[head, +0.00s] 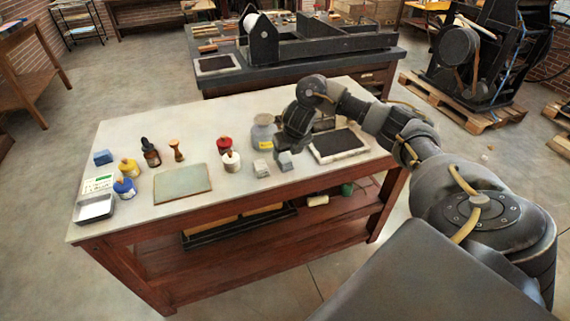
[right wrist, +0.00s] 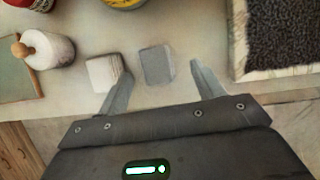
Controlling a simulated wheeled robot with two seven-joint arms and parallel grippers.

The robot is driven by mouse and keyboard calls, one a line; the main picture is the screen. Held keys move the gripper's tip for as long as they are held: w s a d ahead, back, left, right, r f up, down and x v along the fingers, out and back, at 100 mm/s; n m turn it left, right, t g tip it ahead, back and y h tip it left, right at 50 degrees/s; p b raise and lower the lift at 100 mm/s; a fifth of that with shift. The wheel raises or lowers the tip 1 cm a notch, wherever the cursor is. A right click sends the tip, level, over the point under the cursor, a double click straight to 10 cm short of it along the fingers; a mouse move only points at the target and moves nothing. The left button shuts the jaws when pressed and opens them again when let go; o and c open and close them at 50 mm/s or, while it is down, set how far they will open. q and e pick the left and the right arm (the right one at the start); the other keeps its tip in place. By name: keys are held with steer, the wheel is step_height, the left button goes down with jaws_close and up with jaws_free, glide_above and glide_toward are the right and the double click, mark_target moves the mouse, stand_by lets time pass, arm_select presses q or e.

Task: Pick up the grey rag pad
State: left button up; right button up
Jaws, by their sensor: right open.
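The grey rag pad (right wrist: 157,64) lies flat on the pale table top. In the right wrist view it sits between and slightly beyond the two fingertips of my right gripper (right wrist: 156,80), which is open and empty. In the head view the pad (head: 285,163) is partly hidden beneath my right gripper (head: 282,149) near the table's front edge. A paler, whitish block (right wrist: 103,72) lies close to its left, and the left fingertip is right beside that block. My left gripper is not in view.
A framed dark pad (head: 340,144) lies to the right. A white jar with a brown stick (right wrist: 45,48) stands left, near a red-capped jar (head: 224,143) and a grey, yellow-labelled jar (head: 263,132). A green-grey plate (head: 182,184) and small bottles occupy the table's left side.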

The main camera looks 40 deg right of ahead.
mark_target(285, 158)
steer(key=x, duration=0.5)
steer(key=shift+s+a+b, duration=0.1)
steer(key=shift+a+b, duration=0.15)
steer(key=shift+b, duration=0.1)
steer(key=c, duration=1.1)
steer(key=shift+o, duration=0.2)
steer(key=shift+r, duration=0.2)
